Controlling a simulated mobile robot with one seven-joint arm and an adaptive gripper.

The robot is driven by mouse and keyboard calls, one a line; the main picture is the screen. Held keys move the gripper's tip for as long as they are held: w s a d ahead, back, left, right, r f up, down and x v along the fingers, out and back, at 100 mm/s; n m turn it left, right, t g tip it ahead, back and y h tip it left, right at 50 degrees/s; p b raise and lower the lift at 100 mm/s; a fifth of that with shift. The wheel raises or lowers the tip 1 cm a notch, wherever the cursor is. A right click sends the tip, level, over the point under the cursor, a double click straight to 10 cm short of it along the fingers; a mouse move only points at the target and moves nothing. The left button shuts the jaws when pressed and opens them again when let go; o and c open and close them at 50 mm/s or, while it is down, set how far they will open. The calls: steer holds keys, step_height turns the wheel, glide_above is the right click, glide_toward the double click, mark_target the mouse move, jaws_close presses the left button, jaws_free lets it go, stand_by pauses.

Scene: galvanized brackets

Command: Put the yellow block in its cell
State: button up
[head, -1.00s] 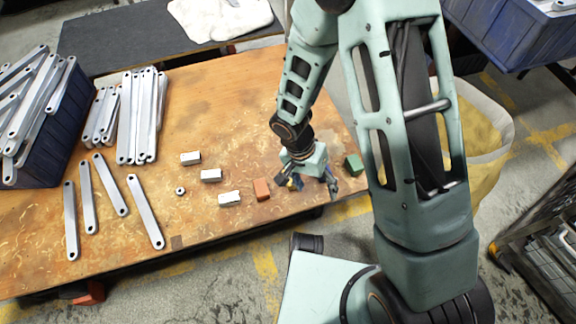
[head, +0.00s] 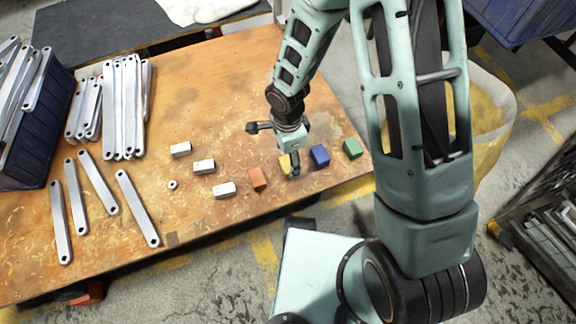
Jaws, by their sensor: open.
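The yellow block (head: 284,163) sits on the wooden table in a row of coloured blocks, between an orange block (head: 258,179) and a blue block (head: 320,155). My gripper (head: 291,167) is open, pointing down over the yellow block. A dark finger stands in front of the block and hides part of it. I cannot tell whether the finger touches it. The other finger is not clearly seen. No marked cell for the block can be made out.
A green block (head: 352,148) is at the row's right end. Three white blocks (head: 204,166) and a small nut (head: 172,184) lie left. Several metal brackets (head: 137,207) lie further left, beside a blue bin (head: 35,140). The table (head: 215,85) is bare behind the blocks.

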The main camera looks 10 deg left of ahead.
mark_target(288, 163)
step_height(288, 163, down, 4)
steer(key=shift+f+b, duration=0.1)
steer(key=shift+b, duration=0.5)
steer(key=c, duration=1.5)
